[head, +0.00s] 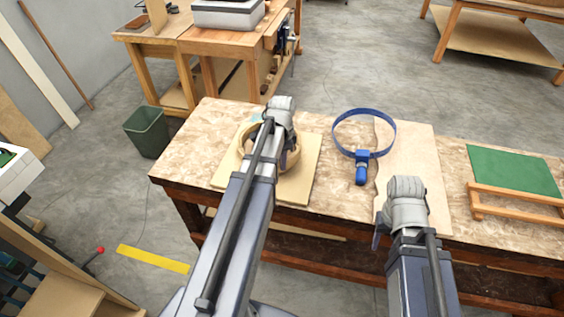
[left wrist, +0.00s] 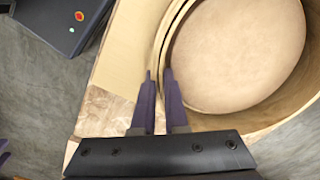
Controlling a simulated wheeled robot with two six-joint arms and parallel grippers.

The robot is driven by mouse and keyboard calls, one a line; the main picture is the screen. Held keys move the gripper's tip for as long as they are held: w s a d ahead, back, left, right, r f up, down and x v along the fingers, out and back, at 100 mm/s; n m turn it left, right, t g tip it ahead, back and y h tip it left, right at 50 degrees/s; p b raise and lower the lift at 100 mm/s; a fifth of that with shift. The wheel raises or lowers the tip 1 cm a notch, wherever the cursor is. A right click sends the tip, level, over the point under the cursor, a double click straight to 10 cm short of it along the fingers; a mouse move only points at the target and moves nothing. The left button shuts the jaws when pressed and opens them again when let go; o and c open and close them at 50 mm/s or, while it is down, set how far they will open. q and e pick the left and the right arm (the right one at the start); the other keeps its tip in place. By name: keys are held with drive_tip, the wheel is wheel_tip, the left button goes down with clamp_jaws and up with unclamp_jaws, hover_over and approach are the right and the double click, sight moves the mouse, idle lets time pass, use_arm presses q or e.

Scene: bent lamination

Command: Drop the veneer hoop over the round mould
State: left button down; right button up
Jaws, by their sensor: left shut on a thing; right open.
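The veneer hoop (head: 242,146) is a pale wooden ring over a square board (head: 302,184) at the left of the bench, partly hidden by my left arm. In the left wrist view the hoop (left wrist: 265,128) surrounds the tan round top of the mould (left wrist: 235,50), with a gap between them. I cannot tell how far down the hoop sits. My left gripper (left wrist: 160,88) is shut on the hoop's near-left wall, one finger on each side. My right gripper (head: 379,232) is apart from the hoop at the bench's front edge, open and mostly hidden by its wrist.
A blue band clamp (head: 364,152) lies right of the mould board, partly over a pale wavy-edged panel (head: 412,150). A green panel (head: 515,172) and a wooden frame (head: 518,208) are at the right. A green bin (head: 148,132) stands on the floor left of the bench.

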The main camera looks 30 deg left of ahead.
use_arm(q)
drive_tip(key=shift+s+d+f, duration=0.1)
drive_tip(key=shift+s+f, duration=0.05)
drive_tip(key=shift+s, duration=0.05)
drive_tip(key=shift+w+f, duration=0.15)
drive_tip(key=shift+w, duration=0.05)
drive_tip(key=c, duration=0.9)
unclamp_jaws()
drive_tip(key=shift+o, duration=0.2)
wheel_tip(320, 180, up, 8)
drive_tip(key=p, duration=0.8)
